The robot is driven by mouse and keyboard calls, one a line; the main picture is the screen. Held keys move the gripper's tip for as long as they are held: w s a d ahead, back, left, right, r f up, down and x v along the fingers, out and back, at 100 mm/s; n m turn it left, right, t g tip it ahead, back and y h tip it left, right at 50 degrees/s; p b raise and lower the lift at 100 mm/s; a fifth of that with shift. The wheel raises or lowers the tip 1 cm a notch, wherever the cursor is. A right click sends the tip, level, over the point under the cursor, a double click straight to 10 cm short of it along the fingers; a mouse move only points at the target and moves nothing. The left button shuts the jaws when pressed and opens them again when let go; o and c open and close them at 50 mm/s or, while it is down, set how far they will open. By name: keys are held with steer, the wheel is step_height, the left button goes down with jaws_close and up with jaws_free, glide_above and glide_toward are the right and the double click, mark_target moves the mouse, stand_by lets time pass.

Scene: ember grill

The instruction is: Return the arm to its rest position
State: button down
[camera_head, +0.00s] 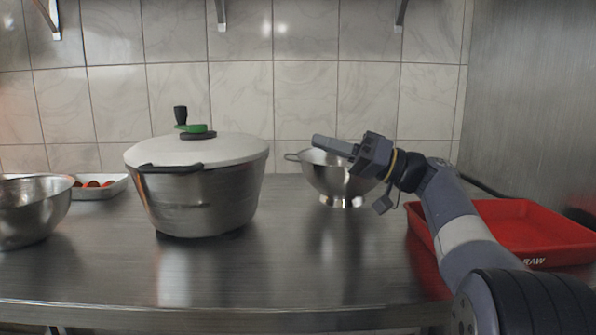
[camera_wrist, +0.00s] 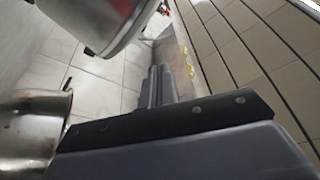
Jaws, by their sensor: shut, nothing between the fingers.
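My gripper (camera_head: 333,145) is raised above the counter in the head view, its fingers pointing left toward the large pot. The fingers are shut with nothing between them. They also show closed together in the wrist view (camera_wrist: 156,86). My arm reaches in from the lower right and bends at the wrist in front of the colander (camera_head: 335,182). The gripper hides part of the colander's rim. I cannot tell whether it touches the colander.
A large lidded pot (camera_head: 205,195) stands left of the gripper. A steel bowl (camera_head: 30,215) and a white tray (camera_head: 112,190) with small red items are at far left. A red tray (camera_head: 535,228) lies at right beside my arm. The counter's front middle (camera_head: 270,275) is clear.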

steer(key=a+b, duration=0.3)
steer(key=a, duration=0.6)
steer(key=shift+a+f+b, duration=0.25)
steer(key=shift+f+b, duration=0.1)
stand_by(0.3)
